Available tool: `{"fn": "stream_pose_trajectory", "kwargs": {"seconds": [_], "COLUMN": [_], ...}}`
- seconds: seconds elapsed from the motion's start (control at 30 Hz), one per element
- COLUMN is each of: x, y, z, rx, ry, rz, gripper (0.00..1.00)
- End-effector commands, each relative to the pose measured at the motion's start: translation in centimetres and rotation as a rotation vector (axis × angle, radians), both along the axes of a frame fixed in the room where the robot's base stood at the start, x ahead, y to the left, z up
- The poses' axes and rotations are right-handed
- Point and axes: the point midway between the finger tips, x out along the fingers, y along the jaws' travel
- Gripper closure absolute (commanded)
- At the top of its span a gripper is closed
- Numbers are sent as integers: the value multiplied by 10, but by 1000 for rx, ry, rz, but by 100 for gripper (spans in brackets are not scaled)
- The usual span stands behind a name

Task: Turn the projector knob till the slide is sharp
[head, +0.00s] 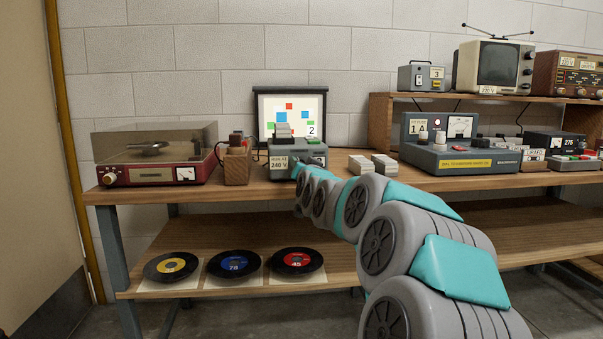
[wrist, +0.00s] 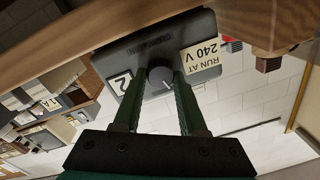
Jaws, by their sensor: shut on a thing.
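The grey slide projector (head: 284,173) stands on the bench top, with a "RUN AT 240 V" label on its front. In the wrist view the projector (wrist: 142,52) shows upside down, and its round dark knob (wrist: 160,78) sits between the label and a "2" tag. My gripper (wrist: 161,84) is shut on the knob, one green finger on each side. In the head view my arm hides the knob. The screen (head: 290,104) behind the projector shows small red, blue and green squares. They look fairly distinct, but are too small to judge exact sharpness.
A wooden block with a dark top (head: 237,163) and a red record player (head: 160,173) stand left of the projector. Pale slide stacks (head: 372,165) and a grey console (head: 458,158) stand to the right. Several records lie on the lower shelf (head: 335,265).

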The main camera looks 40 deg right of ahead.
Motion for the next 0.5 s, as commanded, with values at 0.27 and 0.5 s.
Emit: {"fn": "stream_pose_trajectory", "kwargs": {"seconds": [0.27,0.5], "x": [0,0], "y": [0,0], "z": [-1,0], "rx": [12,11], "ry": [-4,-3], "rz": [0,0], "gripper": [100,34]}}
